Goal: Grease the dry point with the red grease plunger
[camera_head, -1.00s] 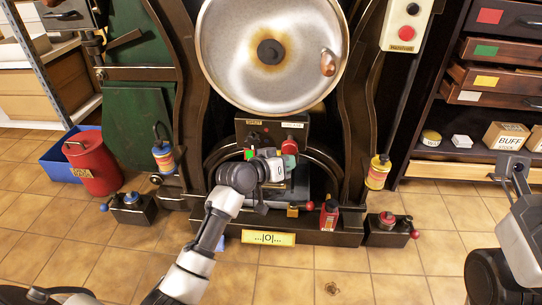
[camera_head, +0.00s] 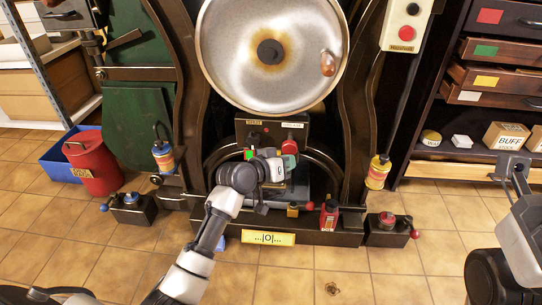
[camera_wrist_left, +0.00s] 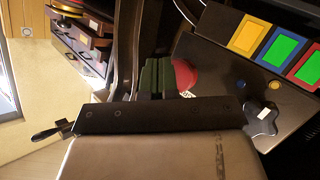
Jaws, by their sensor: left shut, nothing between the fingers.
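A red plunger-like part (camera_head: 292,141) sits at the right of the small panel below the big metal disc; in the left wrist view a red rounded part (camera_wrist_left: 184,75) lies just beyond my fingertips. My left gripper (camera_head: 289,154) is at this part, shut and empty; its green finger pads (camera_wrist_left: 156,75) show in the wrist view. I cannot tell whether they touch the red part. A red block (camera_head: 329,216) stands lower on the machine's base. A base unit with a red top (camera_head: 388,219) stands to its right. I cannot tell which spot is the dry point.
The big disc (camera_head: 230,60) hangs above my left gripper. Oil cans (camera_head: 163,157) and (camera_head: 378,172) flank the machine. A red canister (camera_head: 92,167) and blue bin (camera_head: 62,160) stand left. A drawer shelf (camera_head: 470,150) is at right. The tiled floor in front is mostly clear.

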